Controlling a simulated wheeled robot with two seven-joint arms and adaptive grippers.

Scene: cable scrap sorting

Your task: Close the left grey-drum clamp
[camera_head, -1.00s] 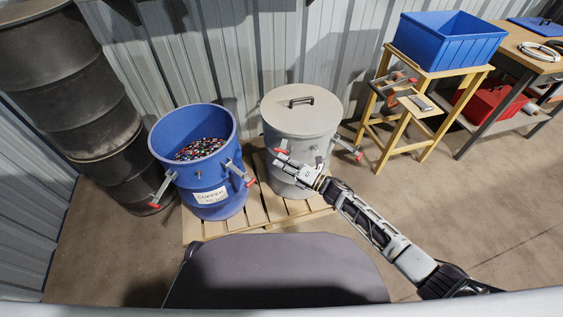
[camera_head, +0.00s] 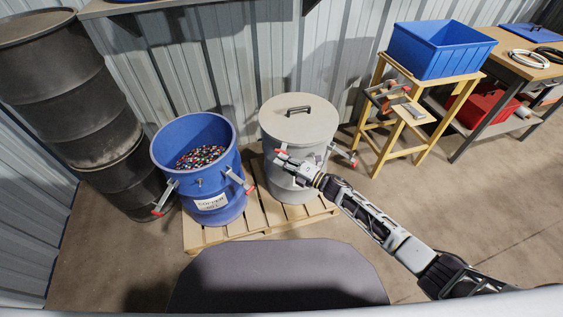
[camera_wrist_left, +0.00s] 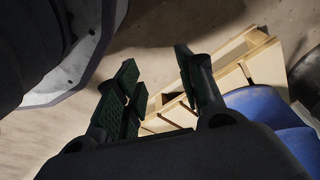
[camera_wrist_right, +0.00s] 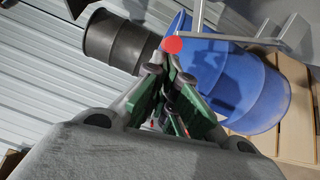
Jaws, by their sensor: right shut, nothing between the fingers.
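The grey drum (camera_head: 303,127) stands upright on the pallet with its grey lid on and a black handle on top. Its left clamp shows as a red-tipped lever (camera_head: 281,152) at the drum's front left, partly hidden by my right gripper. The right clamp lever (camera_head: 345,153) sticks out to the right. My right gripper (camera_head: 283,162) is shut and empty, just below the left clamp's red tip. In the right wrist view, a red round tip (camera_wrist_right: 172,44) lies right by the fingertips (camera_wrist_right: 166,58); I cannot tell whether they touch. My left gripper (camera_wrist_left: 160,85) is open and empty.
The blue drum (camera_head: 207,201), open and filled with coloured granules, stands left of the grey drum with its levers out. Dark barrels (camera_head: 70,90) stand at far left. A wooden stand (camera_head: 428,128) with a blue bin (camera_head: 440,52) is at right. Floor at right is clear.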

